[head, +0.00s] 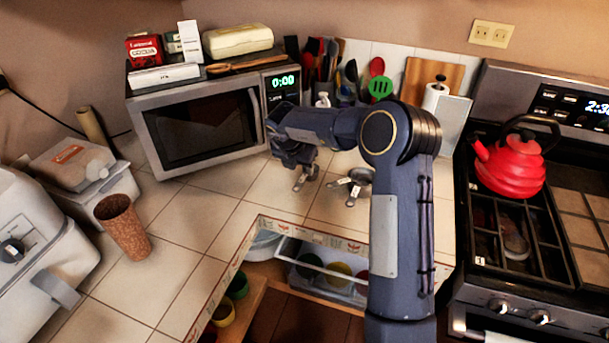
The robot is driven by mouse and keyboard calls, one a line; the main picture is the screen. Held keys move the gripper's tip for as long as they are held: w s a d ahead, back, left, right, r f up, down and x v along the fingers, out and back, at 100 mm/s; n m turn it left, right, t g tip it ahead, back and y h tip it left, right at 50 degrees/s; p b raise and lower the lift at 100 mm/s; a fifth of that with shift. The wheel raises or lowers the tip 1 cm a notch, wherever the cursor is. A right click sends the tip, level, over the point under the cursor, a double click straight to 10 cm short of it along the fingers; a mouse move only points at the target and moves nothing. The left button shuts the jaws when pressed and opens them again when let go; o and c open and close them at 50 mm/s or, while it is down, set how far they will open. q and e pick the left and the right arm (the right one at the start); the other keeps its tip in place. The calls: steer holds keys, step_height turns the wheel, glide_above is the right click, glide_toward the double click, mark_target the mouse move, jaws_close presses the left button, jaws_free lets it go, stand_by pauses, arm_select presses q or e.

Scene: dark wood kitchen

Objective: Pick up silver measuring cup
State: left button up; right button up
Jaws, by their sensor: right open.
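The silver measuring cup (360,175) lies on the tiled counter, left of the stove, with its handle parts pointing to the left and front. My right arm comes in from the bottom, and its upright link partly covers the area just right of the cup. My right gripper (306,179) is open and empty, pointing down over the counter a little to the left of the cup and apart from it. My left gripper is out of view.
A microwave (205,125) stands behind left, with boxes on top. Utensils (327,62) stand at the back wall. A red kettle (508,163) sits on the stove (470,240) at right. A brown cup (123,226) stands at left. An open drawer (318,258) lies below the counter edge.

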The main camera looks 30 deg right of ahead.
mark_target(305, 175)
steer(key=x, duration=0.4)
steer(key=shift+s+d+f+p, duration=0.15)
steer(key=shift+d+p, duration=0.1)
steer(key=shift+p, duration=0.1)
steer(key=shift+c, duration=0.3)
jaws_close()
